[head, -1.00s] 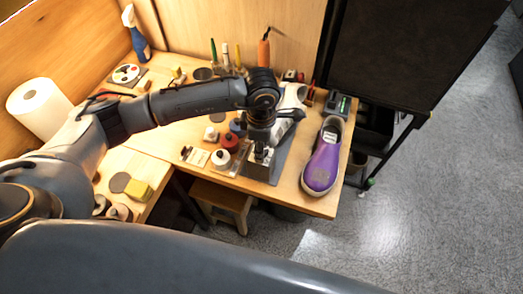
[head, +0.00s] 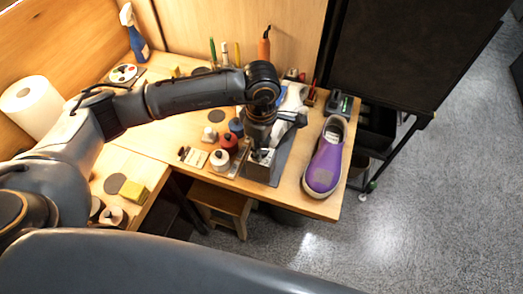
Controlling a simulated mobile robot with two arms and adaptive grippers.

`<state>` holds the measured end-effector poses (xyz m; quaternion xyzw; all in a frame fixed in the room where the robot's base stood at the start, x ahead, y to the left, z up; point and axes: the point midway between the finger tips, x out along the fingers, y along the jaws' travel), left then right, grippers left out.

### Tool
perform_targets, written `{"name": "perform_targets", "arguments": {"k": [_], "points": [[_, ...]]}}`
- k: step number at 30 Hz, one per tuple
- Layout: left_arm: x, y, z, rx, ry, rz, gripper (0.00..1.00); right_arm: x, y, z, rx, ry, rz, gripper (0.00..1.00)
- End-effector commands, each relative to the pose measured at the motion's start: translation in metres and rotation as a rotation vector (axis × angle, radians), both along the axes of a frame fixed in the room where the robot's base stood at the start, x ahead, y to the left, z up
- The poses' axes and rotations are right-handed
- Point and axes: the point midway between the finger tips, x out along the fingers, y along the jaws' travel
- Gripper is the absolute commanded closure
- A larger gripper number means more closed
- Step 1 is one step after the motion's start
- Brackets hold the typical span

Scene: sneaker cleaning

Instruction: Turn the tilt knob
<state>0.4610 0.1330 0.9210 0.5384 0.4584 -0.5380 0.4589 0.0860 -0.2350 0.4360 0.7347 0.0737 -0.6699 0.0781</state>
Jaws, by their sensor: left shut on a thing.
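My left gripper (head: 262,155) points down at the front of a shoe stand on the wooden table. It is shut at the top of the stand's grey metal block (head: 261,172). The tilt knob is hidden by the fingers or too small to make out. A white shoe (head: 293,99) sits behind the gripper, partly covered by my wrist. A purple sneaker (head: 324,165) lies to the right, near the table's right edge. My right gripper is not in view.
Small bottles, including a red-brown one (head: 228,143) and a white-capped one (head: 220,160), stand close left of the gripper. A paper roll (head: 31,107), blue spray bottle (head: 138,42) and yellow sponge (head: 134,192) are farther left. A stool (head: 223,205) stands below the table edge.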

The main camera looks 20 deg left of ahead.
Motion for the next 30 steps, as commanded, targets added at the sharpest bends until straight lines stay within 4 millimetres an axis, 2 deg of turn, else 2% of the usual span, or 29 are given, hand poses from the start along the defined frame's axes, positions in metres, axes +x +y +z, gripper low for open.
{"name": "perform_targets", "arguments": {"k": [3,14,30], "points": [[-0.001,0.0,-0.003,0.001,0.003,-0.039,0.93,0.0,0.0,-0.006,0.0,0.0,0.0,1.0],[-0.001,0.0,-0.002,0.002,0.004,-0.055,0.93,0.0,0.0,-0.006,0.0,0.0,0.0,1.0],[-0.001,0.0,-0.002,0.001,0.003,-0.223,0.93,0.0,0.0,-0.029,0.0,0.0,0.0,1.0]]}}
